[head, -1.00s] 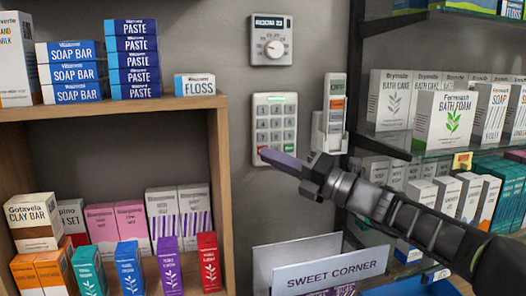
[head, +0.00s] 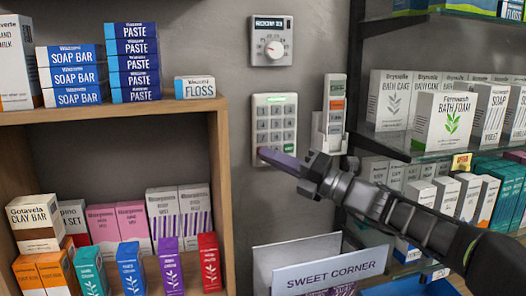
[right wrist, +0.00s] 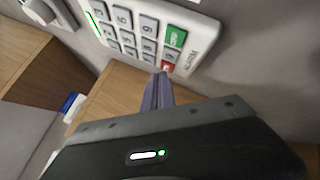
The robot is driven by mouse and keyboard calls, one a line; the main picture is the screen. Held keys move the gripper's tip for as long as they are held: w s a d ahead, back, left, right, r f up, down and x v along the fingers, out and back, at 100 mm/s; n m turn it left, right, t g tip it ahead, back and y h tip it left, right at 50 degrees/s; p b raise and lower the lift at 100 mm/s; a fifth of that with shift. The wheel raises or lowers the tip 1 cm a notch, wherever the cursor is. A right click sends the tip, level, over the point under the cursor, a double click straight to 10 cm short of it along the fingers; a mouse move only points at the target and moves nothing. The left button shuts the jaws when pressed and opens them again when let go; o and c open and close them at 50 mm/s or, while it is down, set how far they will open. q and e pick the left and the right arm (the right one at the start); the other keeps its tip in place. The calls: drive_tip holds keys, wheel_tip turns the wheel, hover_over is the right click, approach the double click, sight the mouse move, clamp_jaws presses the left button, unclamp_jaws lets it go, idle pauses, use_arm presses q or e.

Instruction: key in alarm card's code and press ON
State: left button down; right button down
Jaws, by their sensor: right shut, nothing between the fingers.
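The alarm keypad (head: 283,104) is a white wall panel with grey keys and a lit green strip at its top. It also shows in the right wrist view (right wrist: 195,22). Its green key (head: 290,148) is at the bottom right, and a red key (right wrist: 167,67) is at the other bottom corner. My right gripper (head: 262,152) is shut and empty, its purple fingertips at the red key; I cannot tell if they touch it. The fingertips also show in the right wrist view (right wrist: 164,78). I cannot make out an alarm card with a code. My left gripper is out of view.
A wooden shelf (head: 221,160) with boxes stands left, glass shelves with boxes right. A SWEET CORNER sign (head: 330,270) is below.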

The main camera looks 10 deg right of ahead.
drive_tip(key=shift+w+p, duration=0.3)
drive_tip(key=shift+s, duration=0.1)
idle(0.5)
drive_tip(key=shift+s, duration=0.65)
drive_tip(key=shift+s, duration=0.15)
drive_tip(key=s, duration=0.2)
drive_tip(key=s+b, duration=0.1)
drive_tip(key=s, duration=0.1)
drive_tip(key=shift+s+d+b, duration=0.2)
drive_tip(key=shift+s+b, duration=0.1)
drive_tip(key=shift+s, duration=0.05)
idle(0.5)
